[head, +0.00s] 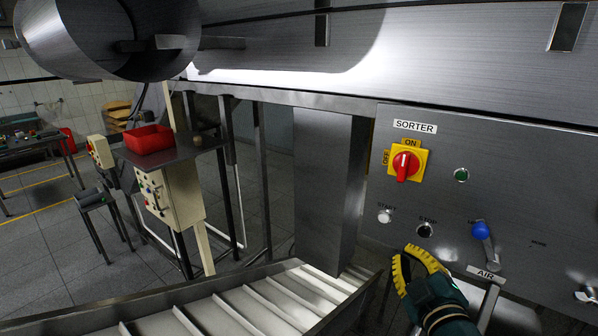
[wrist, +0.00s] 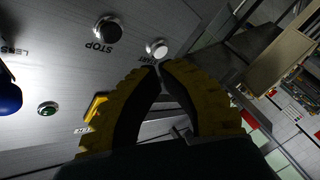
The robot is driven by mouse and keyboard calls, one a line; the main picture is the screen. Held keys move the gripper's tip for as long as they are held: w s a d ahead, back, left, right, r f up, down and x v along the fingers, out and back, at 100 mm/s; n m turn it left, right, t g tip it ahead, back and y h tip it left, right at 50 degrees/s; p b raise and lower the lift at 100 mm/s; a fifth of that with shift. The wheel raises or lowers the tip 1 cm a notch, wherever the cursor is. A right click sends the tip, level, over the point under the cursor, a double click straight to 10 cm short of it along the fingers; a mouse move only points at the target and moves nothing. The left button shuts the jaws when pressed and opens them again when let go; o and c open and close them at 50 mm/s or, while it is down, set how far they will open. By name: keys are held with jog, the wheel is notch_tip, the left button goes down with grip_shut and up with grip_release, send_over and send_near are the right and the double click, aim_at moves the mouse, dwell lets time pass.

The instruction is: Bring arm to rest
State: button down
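My gripper (head: 406,253) has yellow ribbed fingers and is at the lower right of the head view, in front of the sorter panel (head: 520,215). In the wrist view my gripper (wrist: 158,67) has its fingertips together, with nothing seen between them. The tips point toward the white START button (wrist: 157,48); I cannot tell how far they are from the panel. The black STOP button (wrist: 107,30) is beside it. Part of my wrist shows below the fingers in the head view.
The panel has a red rotary switch (head: 405,163) pointing to ON, a green button (head: 461,175) and a blue-knobbed AIR lever (head: 481,231). A ribbed conveyor (head: 230,305) runs below. A red bin (head: 149,139) stands at left. A large metal cylinder (head: 95,35) hangs upper left.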

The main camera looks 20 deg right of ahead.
jog(key=w+a+r+n+t+y+p, duration=0.1)
jog(key=a+r+y+p, duration=0.1)
jog(key=a+r, duration=0.35)
jog(key=a+r+n+y+p, duration=0.1)
jog(key=a+r+p, duration=0.1)
jog(key=a, duration=0.6)
jog(key=w+a+r+n+t+y+p, duration=0.1)
jog(key=a+r+y+p, duration=0.15)
jog(key=a, duration=0.35)
jog(key=s+a+r+m+t+h, duration=0.1)
jog(key=s+a+r+m, duration=0.1)
jog(key=s+r+m, duration=0.3)
jog(key=s+a+r+m+t+h+p, duration=0.1)
jog(key=s+a+r+m+t, duration=0.1)
jog(key=s+r+m, duration=0.3)
jog(key=s+a+r, duration=0.1)
jog(key=s+r, duration=0.2)
jog(key=s, duration=0.1)
jog(key=shift+s+a+r+t, duration=0.2)
jog(key=shift+a+r+t, duration=0.05)
jog(key=shift+a+t, duration=0.1)
